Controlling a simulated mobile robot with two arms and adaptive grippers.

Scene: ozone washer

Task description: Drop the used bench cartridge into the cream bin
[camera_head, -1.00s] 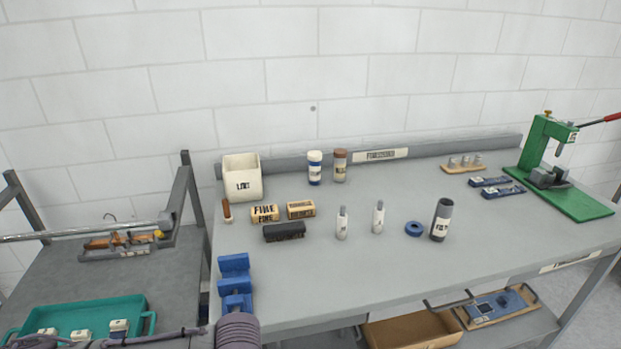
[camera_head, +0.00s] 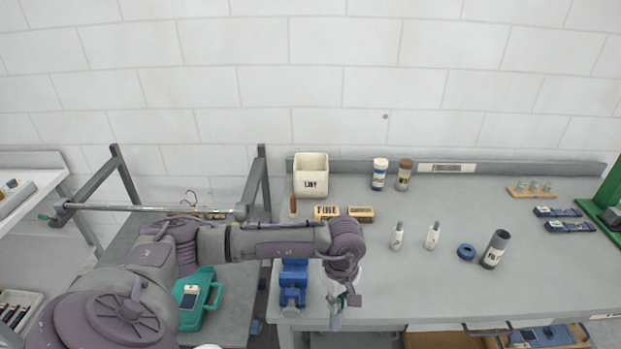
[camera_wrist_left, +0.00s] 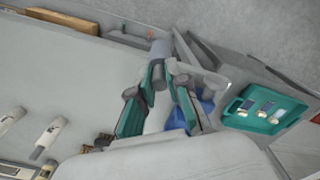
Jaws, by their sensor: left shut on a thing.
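The cream bin (camera_head: 311,180) stands upright at the back left of the bench, open at the top, with a dark label. My left gripper (camera_head: 343,298) is over the bench's front edge, right of the blue vise and well in front of the bin. It is shut on a pale cartridge (camera_head: 336,321) with a grey end, which hangs downward. In the left wrist view the cartridge's grey end (camera_wrist_left: 161,48) shows beyond the teal fingers (camera_wrist_left: 160,95). Part of its body is hidden by the gripper. My right gripper is not in view.
The blue vise (camera_head: 293,284) is close to my left gripper. Labelled tan blocks (camera_head: 359,214) sit in front of the bin.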

